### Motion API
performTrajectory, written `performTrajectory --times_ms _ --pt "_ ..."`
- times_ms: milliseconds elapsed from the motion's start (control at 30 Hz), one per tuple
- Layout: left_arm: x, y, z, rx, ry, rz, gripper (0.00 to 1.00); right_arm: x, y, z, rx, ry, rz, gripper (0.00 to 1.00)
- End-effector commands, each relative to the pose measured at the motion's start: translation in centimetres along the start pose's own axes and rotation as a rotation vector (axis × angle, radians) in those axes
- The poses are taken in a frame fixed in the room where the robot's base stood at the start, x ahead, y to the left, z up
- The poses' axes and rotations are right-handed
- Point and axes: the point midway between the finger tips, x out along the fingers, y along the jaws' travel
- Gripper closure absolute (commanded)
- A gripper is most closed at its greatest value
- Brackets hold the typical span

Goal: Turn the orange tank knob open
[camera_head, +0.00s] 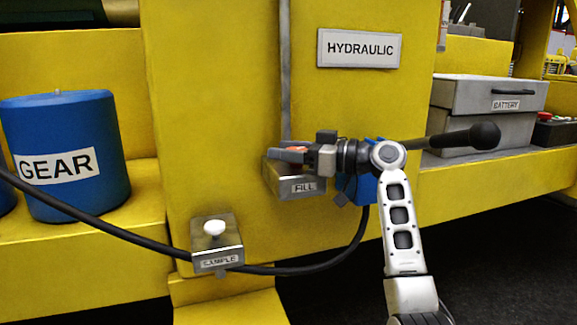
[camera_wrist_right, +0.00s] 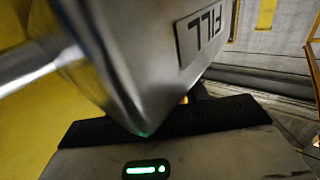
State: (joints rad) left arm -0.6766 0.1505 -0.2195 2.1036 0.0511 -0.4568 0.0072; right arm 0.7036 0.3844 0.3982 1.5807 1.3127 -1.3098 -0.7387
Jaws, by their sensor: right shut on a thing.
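The orange tank knob (camera_head: 298,149) shows only as a small orange patch on top of the metal FILL block (camera_head: 300,184) in the head view. My right gripper (camera_head: 290,155) reaches in from the right over that block, with its fingers around the knob and shut on it. The fingers and wrist hide most of the knob. In the right wrist view the FILL block (camera_wrist_right: 150,60) fills the middle and hides the fingertips; only a speck of orange shows below it. My left gripper is not in view.
A SAMPLE block (camera_head: 217,240) with a white knob stands lower left. A blue GEAR tank (camera_head: 70,140) stands left, a grey BATTERY box (camera_head: 485,100) right. A HYDRAULIC sign (camera_head: 360,48) is above.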

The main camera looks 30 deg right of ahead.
Motion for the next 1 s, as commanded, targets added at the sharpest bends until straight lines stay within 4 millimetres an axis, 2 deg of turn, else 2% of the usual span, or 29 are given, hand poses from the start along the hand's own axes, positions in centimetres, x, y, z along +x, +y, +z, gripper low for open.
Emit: performTrajectory --times_ms 33,333,833,867,900,933,1000 --pt "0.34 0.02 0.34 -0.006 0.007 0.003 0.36 -0.01 0.02 0.51 0.001 -0.004 -0.028 0.79" --pt "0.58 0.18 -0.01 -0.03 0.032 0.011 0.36 0.01 -0.27 0.21 0.002 -0.003 -0.14 0.79" --pt "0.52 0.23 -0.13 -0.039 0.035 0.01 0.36 0.02 -0.33 0.1 0.001 -0.003 -0.159 0.79" --pt "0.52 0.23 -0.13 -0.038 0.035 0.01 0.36 0.02 -0.32 0.1 0.001 -0.003 -0.159 0.5" --pt "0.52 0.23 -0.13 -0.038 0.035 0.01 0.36 0.03 -0.32 0.09 0.001 -0.003 -0.159 0.39" --pt "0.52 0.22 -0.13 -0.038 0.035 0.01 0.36 0.03 -0.32 0.08 0.001 -0.002 -0.159 0.35" --pt "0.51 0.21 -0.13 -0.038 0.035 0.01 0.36 0.03 -0.32 0.07 0.001 -0.002 -0.159 0.35"
